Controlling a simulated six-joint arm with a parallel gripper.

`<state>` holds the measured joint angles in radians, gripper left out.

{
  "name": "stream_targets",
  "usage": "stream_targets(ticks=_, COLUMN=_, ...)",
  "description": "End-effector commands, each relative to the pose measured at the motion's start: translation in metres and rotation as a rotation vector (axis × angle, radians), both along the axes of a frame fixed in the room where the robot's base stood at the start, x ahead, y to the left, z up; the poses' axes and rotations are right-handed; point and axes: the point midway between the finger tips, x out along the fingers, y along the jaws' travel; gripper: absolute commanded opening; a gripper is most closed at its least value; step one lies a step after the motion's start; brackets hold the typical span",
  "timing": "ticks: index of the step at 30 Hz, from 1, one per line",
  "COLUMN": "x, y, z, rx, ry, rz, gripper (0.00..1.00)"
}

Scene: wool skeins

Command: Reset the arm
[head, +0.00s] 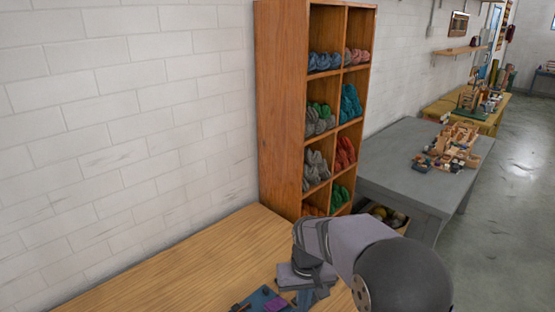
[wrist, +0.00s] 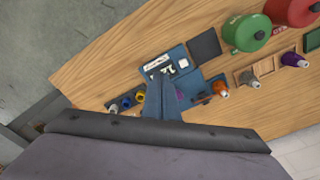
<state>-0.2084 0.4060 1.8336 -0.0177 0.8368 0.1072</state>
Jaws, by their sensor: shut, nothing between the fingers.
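My gripper (wrist: 161,82) points down over the wooden table in the wrist view. Its narrow blue-grey fingers are together, with nothing held. They overlap a blue tray (wrist: 183,58) holding small items; I cannot tell how high above it they are. In the head view my arm reaches in from the lower right, over the wooden table (head: 190,265), and its rounded dark joint hides part of the table. The wool skeins (head: 325,61) sit in the cubbies of a tall wooden shelf (head: 282,100), away from my gripper.
Beside the tray are a dark square (wrist: 204,45), a green round pot (wrist: 246,32), a red pot (wrist: 292,10), an orange spool (wrist: 220,88) and a purple spool (wrist: 294,60). A grey table (head: 400,150) stands beyond the shelf. The wooden table's left part is clear.

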Motion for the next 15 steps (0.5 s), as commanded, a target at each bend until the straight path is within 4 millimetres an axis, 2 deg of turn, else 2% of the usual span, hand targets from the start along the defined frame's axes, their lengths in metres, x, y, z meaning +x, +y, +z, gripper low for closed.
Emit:
stream_targets(ticks=1, x=-0.020, y=-0.015, z=0.005, rx=-0.001, ry=0.006, rz=-0.017, gripper=0.00)
stream_targets(ticks=6, x=-0.087, y=-0.051, z=0.009, rx=0.000, ry=0.028, rz=-0.058, gripper=0.00)
stream_targets(ticks=12, x=-0.155, y=-0.075, z=0.003, rx=0.001, ry=0.050, rz=-0.093, gripper=0.00)
stream_targets(ticks=15, x=-0.177, y=-0.081, z=-0.001, rx=0.001, ry=0.058, rz=-0.105, gripper=0.00)
